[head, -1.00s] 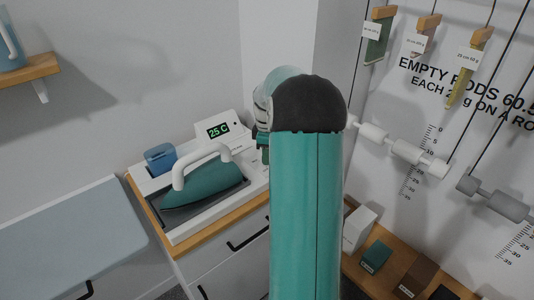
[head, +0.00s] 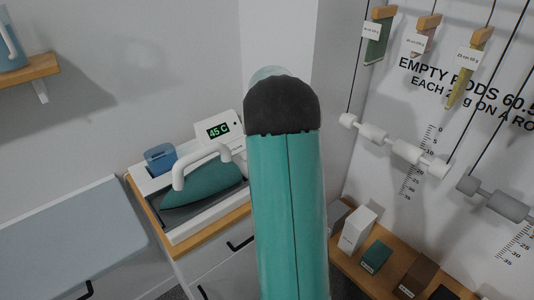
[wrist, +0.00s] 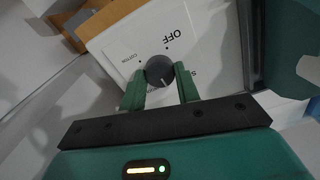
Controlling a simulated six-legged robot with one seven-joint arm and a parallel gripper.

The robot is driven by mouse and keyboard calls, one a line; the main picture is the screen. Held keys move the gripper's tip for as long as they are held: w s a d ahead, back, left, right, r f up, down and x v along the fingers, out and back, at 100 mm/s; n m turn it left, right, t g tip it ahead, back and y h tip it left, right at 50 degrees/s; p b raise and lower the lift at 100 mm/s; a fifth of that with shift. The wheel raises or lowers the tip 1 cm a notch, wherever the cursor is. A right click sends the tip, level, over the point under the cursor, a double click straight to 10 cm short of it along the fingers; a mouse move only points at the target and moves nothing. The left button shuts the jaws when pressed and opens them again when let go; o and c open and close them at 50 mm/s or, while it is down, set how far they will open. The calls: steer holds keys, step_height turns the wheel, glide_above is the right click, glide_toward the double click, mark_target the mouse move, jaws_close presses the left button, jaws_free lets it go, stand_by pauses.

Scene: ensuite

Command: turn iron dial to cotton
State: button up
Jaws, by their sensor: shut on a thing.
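The teal iron (head: 205,188) with a white handle (head: 200,162) rests in its grey tray on the white station. The station's display (head: 218,130) reads 45 C. In the wrist view the grey round dial (wrist: 160,69) sits on a white panel (wrist: 208,52) marked OFF, COTTON and a label starting with S, mostly hidden. A pale mark shows on the dial's lower part, away from COTTON. My gripper (wrist: 160,88) is shut on the dial, one green finger on each side. In the head view my arm hides the gripper and dial.
A blue container (head: 160,157) stands behind the iron. An ironing board (head: 70,235) is at left. At right are a wooden shelf with boxes (head: 357,229) and hanging weights on rods (head: 395,145). White drawers are below the iron.

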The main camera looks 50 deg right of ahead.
steer(key=m, duration=0.7)
steer(key=shift+w, duration=0.1)
steer(key=m, duration=0.7)
steer(key=shift+m, duration=0.3)
steer(key=m, duration=0.3)
steer(key=shift+m, duration=0.3)
steer(key=m, duration=0.3)
steer(key=shift+m, duration=0.4)
steer(key=m, duration=0.6)
